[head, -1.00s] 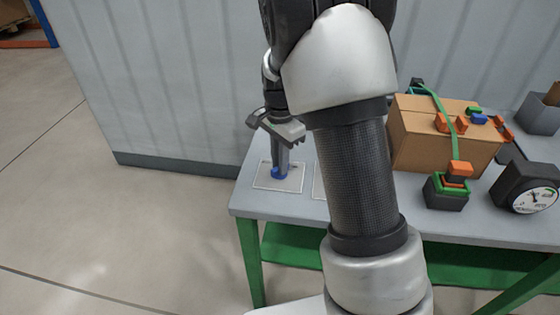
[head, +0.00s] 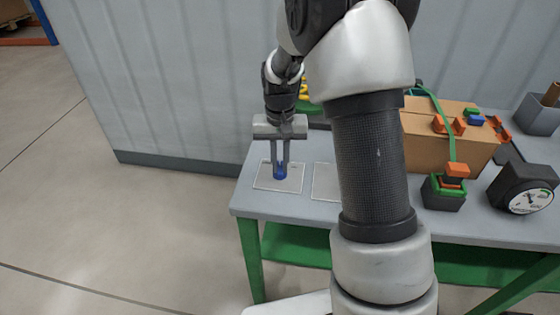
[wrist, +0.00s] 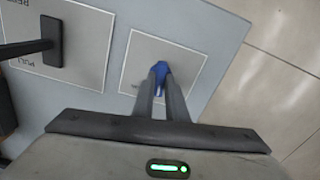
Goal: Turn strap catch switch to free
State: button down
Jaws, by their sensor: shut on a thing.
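A small blue switch knob (head: 280,177) stands on the left white plate (head: 261,184) near the table's left end. My gripper (head: 280,168) points straight down over this plate, with its fingertips on either side of the knob, shut on it. In the wrist view the blue knob (wrist: 160,69) shows between the two grey fingers, which hide part of it. The plate (wrist: 190,59) has a small marking at its edge, too small to read. A green strap (head: 447,118) runs over the cardboard box (head: 428,143) to a black block with green and orange parts (head: 446,190).
A second white plate (head: 325,183) lies just right of the first. In the wrist view it is marked PULL and bears a black T-shaped handle (wrist: 54,41). A dial gauge (head: 526,190) stands at the table's right. A grey wall is close behind the table.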

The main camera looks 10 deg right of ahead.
aim_at(280, 167)
jog(key=n+p, duration=0.1)
jog(key=n, duration=0.6)
dwell(0.6)
jog(key=c, duration=1.8)
grip_release()
jog(key=shift+o, duration=0.2)
notch_tip(280, 167, up, 18)
jog(key=p, duration=0.2)
jog(key=shift+f, duration=0.25)
